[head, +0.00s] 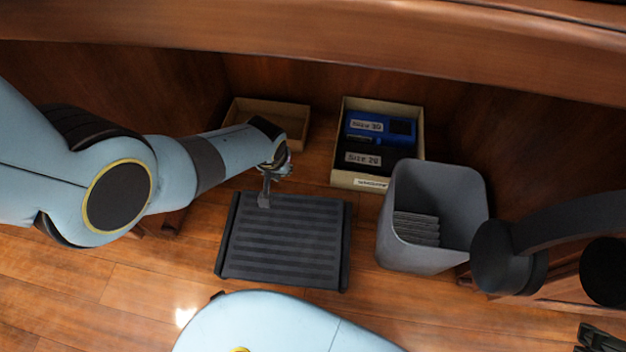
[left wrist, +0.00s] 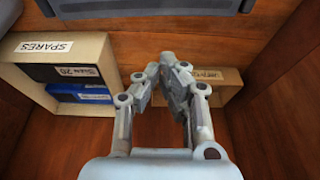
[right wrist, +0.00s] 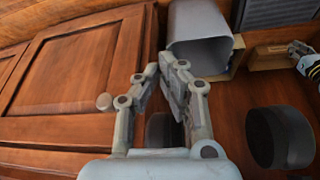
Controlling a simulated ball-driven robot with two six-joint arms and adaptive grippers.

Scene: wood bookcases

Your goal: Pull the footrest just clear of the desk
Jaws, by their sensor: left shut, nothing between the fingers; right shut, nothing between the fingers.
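The footrest (head: 285,240) is a dark, ribbed, flat slab lying on the wooden floor in front of the desk (head: 300,35) recess. An edge of it shows at the top of the left wrist view (left wrist: 150,8) and of the right wrist view (right wrist: 280,12). My left gripper (head: 266,197) is shut and empty, fingers pointing down at the footrest's far edge, left of its middle. I cannot tell whether they touch it. My right gripper (right wrist: 172,72) is shut and empty, apart from the footrest, beside a cabinet; part of it shows at the head view's lower right corner.
A grey waste bin (head: 400,255) stands close to the footrest's right. Behind are a "SPARES" box (head: 343,125) with black and blue boxes in it, and a low open box (head: 305,128). A wooden cabinet door (right wrist: 70,85) is near my right gripper. Floor left of the footrest is clear.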

